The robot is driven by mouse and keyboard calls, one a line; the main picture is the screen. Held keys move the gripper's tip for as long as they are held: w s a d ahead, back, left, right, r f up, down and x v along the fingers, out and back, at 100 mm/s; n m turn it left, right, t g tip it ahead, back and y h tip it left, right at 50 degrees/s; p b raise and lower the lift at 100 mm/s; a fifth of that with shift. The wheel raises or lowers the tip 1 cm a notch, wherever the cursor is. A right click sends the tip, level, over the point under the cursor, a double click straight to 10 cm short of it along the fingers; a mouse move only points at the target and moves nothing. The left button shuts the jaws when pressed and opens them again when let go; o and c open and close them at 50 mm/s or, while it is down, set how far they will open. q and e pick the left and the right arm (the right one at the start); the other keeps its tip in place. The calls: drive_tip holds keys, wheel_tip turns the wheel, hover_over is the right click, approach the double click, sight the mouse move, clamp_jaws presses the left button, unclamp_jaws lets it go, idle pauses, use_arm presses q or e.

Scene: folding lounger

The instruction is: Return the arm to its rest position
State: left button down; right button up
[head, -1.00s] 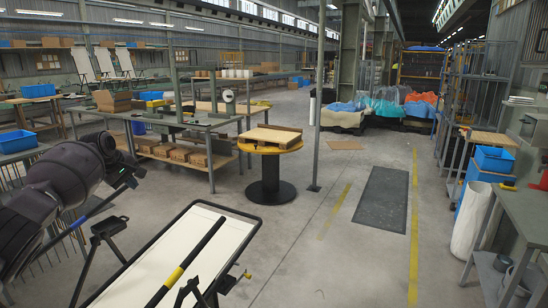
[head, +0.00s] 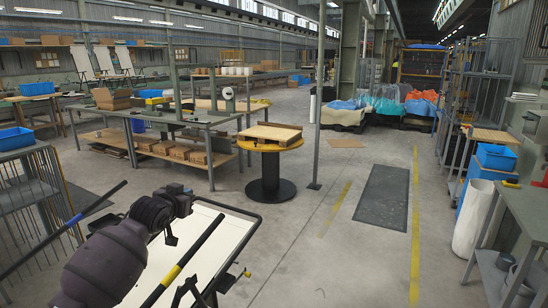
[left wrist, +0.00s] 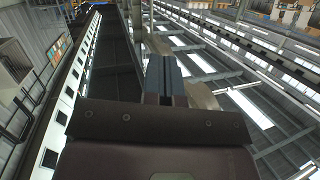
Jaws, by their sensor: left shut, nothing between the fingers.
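My left arm reaches in from the lower left of the head view, over the left side of the folding lounger. The lounger has a cream panel (head: 222,240) in a dark frame. A dark bar with a yellow band (head: 173,274) crosses it, and a dark bar with a blue band (head: 75,219) lies to the left of my arm. In the left wrist view my left gripper (left wrist: 166,62) is shut and empty, with the roof structure behind it. In the head view its fingers cannot be made out clearly. My right gripper is not in view.
A round spool table (head: 270,145) stands beyond the lounger. A wire rack (head: 30,205) stands at the left, and a grey workbench (head: 525,215) at the right. The floor between the lounger and the dark mat (head: 382,198) is clear.

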use_arm(q)
drive_tip(key=s+a+f+n+g+y+b, duration=0.1)
drive_tip(key=s+f, duration=1)
drive_tip(key=s, duration=0.5)
drive_tip(key=s+f+g+b, duration=0.1)
drive_tip(key=s+f, duration=1.1)
drive_tip(key=s, duration=0.4)
drive_tip(key=s+a+f+n+g+y+b, duration=0.1)
drive_tip(key=s+f+g, duration=0.1)
drive_tip(key=s+f, duration=1)
drive_tip(key=s, duration=0.4)
drive_tip(key=shift+a+n+y+b, duration=0.3)
drive_tip(key=shift+s+f, duration=0.1)
